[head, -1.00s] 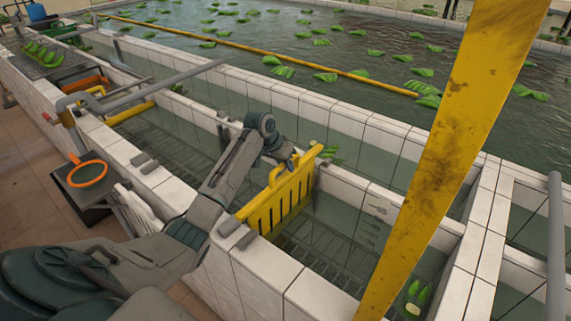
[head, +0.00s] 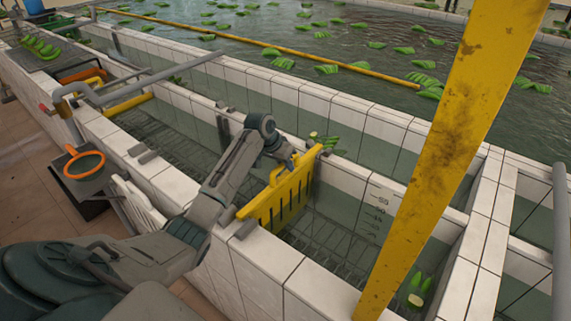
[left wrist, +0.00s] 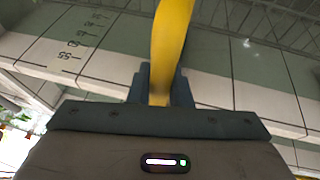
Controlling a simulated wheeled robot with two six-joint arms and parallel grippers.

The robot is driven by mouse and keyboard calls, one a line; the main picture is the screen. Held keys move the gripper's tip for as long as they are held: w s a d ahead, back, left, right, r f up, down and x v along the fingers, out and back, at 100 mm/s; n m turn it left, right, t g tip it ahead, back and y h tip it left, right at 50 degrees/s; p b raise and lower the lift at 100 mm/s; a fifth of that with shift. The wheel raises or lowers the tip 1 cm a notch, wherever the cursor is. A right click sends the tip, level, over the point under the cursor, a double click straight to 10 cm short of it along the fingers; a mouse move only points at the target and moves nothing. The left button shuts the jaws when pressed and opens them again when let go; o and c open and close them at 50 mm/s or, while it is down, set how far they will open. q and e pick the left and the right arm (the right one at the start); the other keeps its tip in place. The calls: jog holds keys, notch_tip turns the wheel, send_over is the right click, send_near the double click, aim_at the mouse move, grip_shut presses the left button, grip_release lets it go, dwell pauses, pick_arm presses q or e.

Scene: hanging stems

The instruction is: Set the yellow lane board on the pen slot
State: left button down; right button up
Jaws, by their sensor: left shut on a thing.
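The yellow lane board (head: 283,200) is a slotted panel standing upright across the water channel, with its lower part in or close to the water. My left gripper (head: 289,163) is shut on the handle at its top. In the left wrist view the yellow handle (left wrist: 172,45) runs up from between the dark fingers (left wrist: 161,90). A dark grey bracket (head: 244,229) sits on the near wall beside the board's near end; it looks like part of the pen slot. Whether the board's ends sit inside the slot I cannot tell. My right gripper is not in view.
A yellow post (head: 450,150) rises at the right. Another bracket pair (head: 142,153) lies on the near wall farther along. An orange-rimmed net (head: 84,165) is left of the channel. Green bananas float in the large basin (head: 300,40), and some lie in the channel (head: 419,290).

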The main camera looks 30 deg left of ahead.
pick_arm(q)
jog(key=shift+f, duration=0.25)
dwell(0.4)
jog(key=c, duration=1.4)
grip_release()
jog(key=shift+o, duration=1)
jog(key=shift+f, duration=0.1)
jog(key=o, duration=1.2)
